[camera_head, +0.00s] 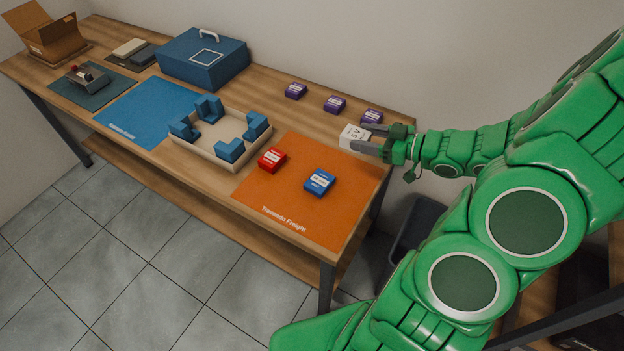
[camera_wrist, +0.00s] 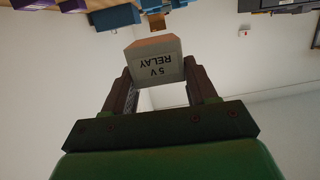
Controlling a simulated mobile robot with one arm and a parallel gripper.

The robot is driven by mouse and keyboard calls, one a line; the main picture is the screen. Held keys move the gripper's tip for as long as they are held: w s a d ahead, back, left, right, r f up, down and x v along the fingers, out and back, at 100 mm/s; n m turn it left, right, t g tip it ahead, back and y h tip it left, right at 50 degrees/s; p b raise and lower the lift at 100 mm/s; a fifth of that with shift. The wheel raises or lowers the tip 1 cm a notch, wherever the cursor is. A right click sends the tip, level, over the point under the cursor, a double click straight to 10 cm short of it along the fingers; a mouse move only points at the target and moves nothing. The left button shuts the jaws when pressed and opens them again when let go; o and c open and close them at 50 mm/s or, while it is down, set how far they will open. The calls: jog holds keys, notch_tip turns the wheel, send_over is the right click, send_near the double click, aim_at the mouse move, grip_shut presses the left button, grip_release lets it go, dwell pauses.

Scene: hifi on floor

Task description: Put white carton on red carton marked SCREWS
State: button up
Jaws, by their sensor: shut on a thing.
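The white carton (camera_head: 353,137) is between the fingers of my gripper (camera_head: 376,138), at the right end of the table. In the wrist view the white carton (camera_wrist: 156,62) shows upside-down lettering reading "5 V RELAY", and the fingers of my gripper (camera_wrist: 160,84) are shut on its sides. The red carton (camera_head: 272,160) lies on the orange mat, to the left of my gripper and nearer the front edge. Its label is too small to read. I cannot tell whether the white carton touches the table.
A blue carton (camera_head: 319,182) lies on the orange mat (camera_head: 290,215), right of the red one. Purple cartons (camera_head: 335,104) stand along the back. A tray (camera_head: 190,153) with blue blocks is left of the red carton. A blue case (camera_head: 203,60) stands farther left.

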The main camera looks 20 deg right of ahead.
jog(key=shift+f, duration=6.75)
jog(key=o, duration=1)
jog(key=shift+f, duration=0.1)
jog(key=shift+o, duration=0.2)
